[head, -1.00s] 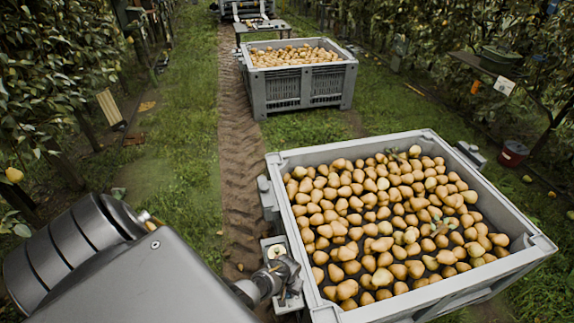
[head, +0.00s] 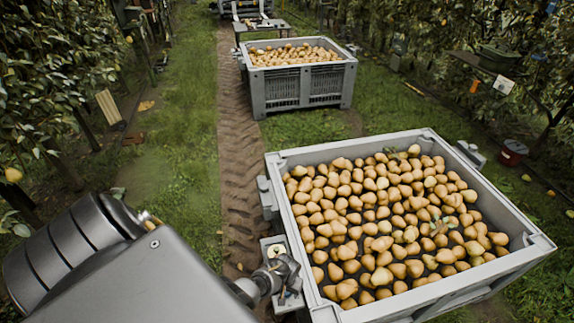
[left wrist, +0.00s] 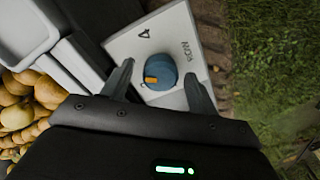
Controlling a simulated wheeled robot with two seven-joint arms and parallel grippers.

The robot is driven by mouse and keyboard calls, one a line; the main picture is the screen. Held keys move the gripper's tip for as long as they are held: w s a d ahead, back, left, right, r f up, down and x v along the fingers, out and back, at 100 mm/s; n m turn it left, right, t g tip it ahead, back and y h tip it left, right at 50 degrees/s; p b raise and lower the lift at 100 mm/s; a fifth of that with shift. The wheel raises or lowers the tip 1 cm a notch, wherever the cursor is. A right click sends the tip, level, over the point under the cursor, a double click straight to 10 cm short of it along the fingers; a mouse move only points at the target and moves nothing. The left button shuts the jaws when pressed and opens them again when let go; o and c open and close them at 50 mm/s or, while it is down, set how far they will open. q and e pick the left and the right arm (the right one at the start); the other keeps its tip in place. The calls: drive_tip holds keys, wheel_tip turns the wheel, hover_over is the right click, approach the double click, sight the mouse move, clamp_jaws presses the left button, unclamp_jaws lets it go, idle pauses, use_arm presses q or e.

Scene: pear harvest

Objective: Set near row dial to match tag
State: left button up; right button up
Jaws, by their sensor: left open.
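In the left wrist view a blue round dial (left wrist: 158,74) with an orange mark sits on a pale plate (left wrist: 183,38). The plate carries a dark "4" and lettering that looks like "ROW". The orange mark is on the lower left part of the dial. My left gripper (left wrist: 159,80) is open, one finger on each side of the dial; I cannot tell if they touch it. In the head view my left arm reaches to the left side of the near crate (head: 281,189), where small fittings show. My right gripper is not in view.
The near crate is full of pears (head: 380,215). A second pear crate (head: 300,88) stands farther back, with a table behind it. A white card (head: 504,85) hangs at the right row. A dirt track (head: 236,150) and grass lie left of the crates.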

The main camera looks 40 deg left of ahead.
use_arm(q)
wheel_tip(320, 180, up, 11)
drive_tip(key=p, duration=0.2)
idle(0.3)
drive_tip(key=shift+f, duration=0.15)
drive_tip(key=s+d+f+m+b, duration=0.1)
drive_tip(key=s+f+b, duration=0.2)
drive_tip(key=s+f, duration=0.45)
drive_tip(key=s+d+f+m+b, duration=0.1)
drive_tip(key=s+f+b, duration=0.3)
drive_tip(key=f, duration=0.6)
drive_tip(key=s+f+m+b, duration=0.1)
drive_tip(key=s+f, duration=0.3)
drive_tip(key=s, duration=0.3)
drive_tip(key=s+f+m+b, duration=0.1)
drive_tip(key=s+f, duration=0.3)
drive_tip(key=s, duration=0.2)
drive_tip(key=s+f+m+t+b, duration=0.1)
drive_tip(key=s+f+b, duration=0.1)
drive_tip(key=s+f, duration=0.2)
drive_tip(key=s, duration=0.3)
drive_tip(key=shift+s+d+m, duration=0.3)
drive_tip(key=shift+s+m, duration=0.05)
drive_tip(key=shift+m, duration=0.05)
